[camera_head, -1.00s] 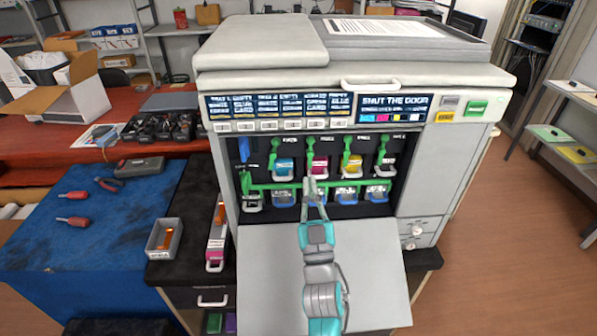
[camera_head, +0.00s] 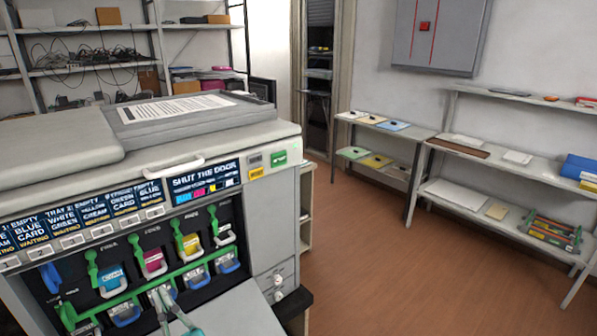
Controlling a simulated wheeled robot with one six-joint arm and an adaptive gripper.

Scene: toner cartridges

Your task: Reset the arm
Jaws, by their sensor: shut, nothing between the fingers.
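My gripper (camera_head: 159,296) shows at the bottom left of the head view, in front of the lower row of the printer's open toner bay. Its fingers are together with nothing seen between them. A bit of my teal and grey arm shows below it, cut off by the frame edge. The printer (camera_head: 285,215) fills the left side, with its front door (camera_head: 235,318) folded down under my arm. Whether the fingertips touch the bay cannot be told.
Cyan (camera_head: 111,281), magenta (camera_head: 153,262) and yellow (camera_head: 193,245) cartridges sit in the bay beside green levers. Grey shelves (camera_head: 490,152) with trays line the right wall. Brown floor (camera_head: 375,265) between printer and shelves is clear.

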